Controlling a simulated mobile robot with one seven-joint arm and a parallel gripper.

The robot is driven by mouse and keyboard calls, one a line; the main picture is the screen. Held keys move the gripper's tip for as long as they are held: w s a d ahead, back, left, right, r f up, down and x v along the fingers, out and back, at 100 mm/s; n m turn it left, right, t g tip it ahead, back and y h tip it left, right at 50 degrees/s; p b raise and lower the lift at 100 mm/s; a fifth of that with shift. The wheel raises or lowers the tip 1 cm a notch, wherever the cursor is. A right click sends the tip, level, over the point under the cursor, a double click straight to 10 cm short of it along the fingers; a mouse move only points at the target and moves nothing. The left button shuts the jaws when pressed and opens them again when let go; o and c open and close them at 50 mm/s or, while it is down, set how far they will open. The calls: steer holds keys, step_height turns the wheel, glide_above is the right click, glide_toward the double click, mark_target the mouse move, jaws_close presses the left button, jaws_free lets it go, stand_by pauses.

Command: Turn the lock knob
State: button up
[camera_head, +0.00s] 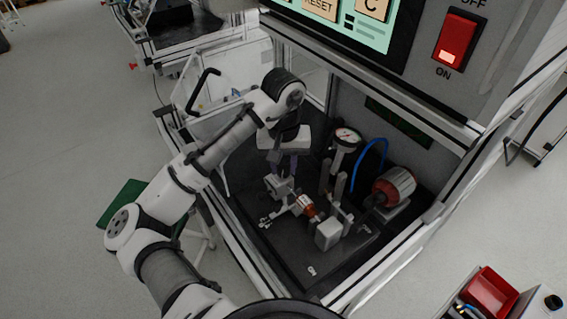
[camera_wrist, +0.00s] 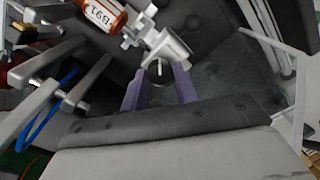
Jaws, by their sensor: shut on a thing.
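My gripper (camera_head: 284,168) reaches down into the test bay, over the left part of the fixture. In the wrist view its two purple fingers (camera_wrist: 160,82) are closed around the small grey lock knob (camera_wrist: 159,69), below a silver clamp block (camera_wrist: 169,48). The fingers hide part of the knob, and its turn angle is hard to tell. In the head view the knob is too small and covered to make out. A red-orange stator part (camera_head: 307,205), marked B91 in the wrist view (camera_wrist: 103,14), sits beside the clamp.
A dial gauge (camera_head: 346,138) on a post, a blue hose (camera_head: 370,158) and a red-and-silver motor (camera_head: 394,186) stand right of my gripper. The frame of the bay encloses the fixture. A panel with a red switch (camera_head: 458,42) is above.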

mark_target(283, 169)
steer(key=o, duration=1)
steer(key=shift+c, duration=0.2)
steer(key=shift+r, duration=0.15)
step_height(283, 169, up, 14)
steer(key=b, duration=0.1)
steer(key=shift+f+b, duration=0.2)
steer(key=shift+b, duration=0.15)
